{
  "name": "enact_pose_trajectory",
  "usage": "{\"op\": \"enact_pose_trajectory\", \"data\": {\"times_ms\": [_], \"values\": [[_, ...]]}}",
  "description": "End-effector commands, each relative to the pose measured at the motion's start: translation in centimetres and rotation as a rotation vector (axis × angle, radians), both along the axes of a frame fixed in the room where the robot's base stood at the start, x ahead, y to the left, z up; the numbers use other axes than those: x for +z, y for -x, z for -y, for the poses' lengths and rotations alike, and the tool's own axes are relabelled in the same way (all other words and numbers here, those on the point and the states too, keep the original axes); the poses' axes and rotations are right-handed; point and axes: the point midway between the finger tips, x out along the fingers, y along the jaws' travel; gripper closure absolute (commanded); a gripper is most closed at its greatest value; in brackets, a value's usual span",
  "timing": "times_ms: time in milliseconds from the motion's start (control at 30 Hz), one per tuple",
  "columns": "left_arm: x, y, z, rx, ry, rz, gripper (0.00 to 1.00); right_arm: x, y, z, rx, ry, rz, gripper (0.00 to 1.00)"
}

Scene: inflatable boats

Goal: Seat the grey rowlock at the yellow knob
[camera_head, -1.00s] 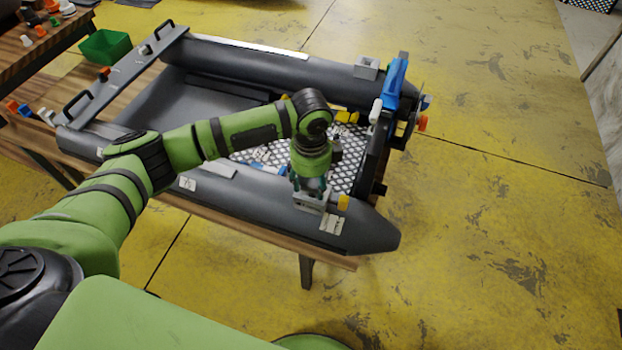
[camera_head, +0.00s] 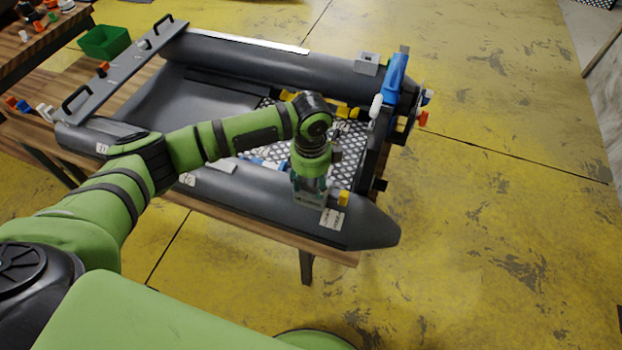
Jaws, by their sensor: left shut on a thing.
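The grey rowlock (camera_head: 309,203) is a small pale grey block, mostly hidden under my left gripper (camera_head: 311,192). My left gripper points down and is shut on it at the near tube (camera_head: 255,208) of the dark grey boat. The yellow knob (camera_head: 343,198) stands just right of the rowlock, near the tube's pointed end. I cannot tell whether the rowlock touches the tube. My right gripper is not in view.
A similar grey block (camera_head: 367,61) sits on the far tube. A blue and black motor (camera_head: 395,78) stands at the boat's right end. A green bin (camera_head: 104,42) is at the back left. The yellow floor (camera_head: 500,200) at the right is clear.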

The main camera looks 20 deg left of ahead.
Motion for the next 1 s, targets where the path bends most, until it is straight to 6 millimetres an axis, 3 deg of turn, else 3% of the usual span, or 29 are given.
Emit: {"op": "enact_pose_trajectory", "data": {"times_ms": [100, 133, 167, 200, 633, 767, 1000], "values": [[0.1, 0.0, 0.0, 0.000, 0.000, 0.001, 0.83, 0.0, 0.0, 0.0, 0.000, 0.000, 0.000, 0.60], [0.1, 0.0, 0.0, 0.000, 0.000, 0.001, 0.36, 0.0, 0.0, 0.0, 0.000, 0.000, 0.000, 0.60], [0.1, 0.0, 0.0, 0.000, 0.000, 0.001, 0.24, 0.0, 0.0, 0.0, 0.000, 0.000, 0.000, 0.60], [0.1, 0.0, 0.0, 0.000, 0.000, 0.001, 0.20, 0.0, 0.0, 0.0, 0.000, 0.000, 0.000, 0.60], [0.8, -0.1, 0.0, 0.000, 0.000, 0.002, 0.20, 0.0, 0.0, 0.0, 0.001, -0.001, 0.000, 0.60], [2.8, -0.1, 0.1, -0.002, 0.002, 0.005, 0.20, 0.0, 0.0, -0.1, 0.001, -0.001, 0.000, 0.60], [8.1, 0.0, 0.0, -0.001, 0.001, 0.005, 0.20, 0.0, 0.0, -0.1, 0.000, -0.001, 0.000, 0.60]]}}
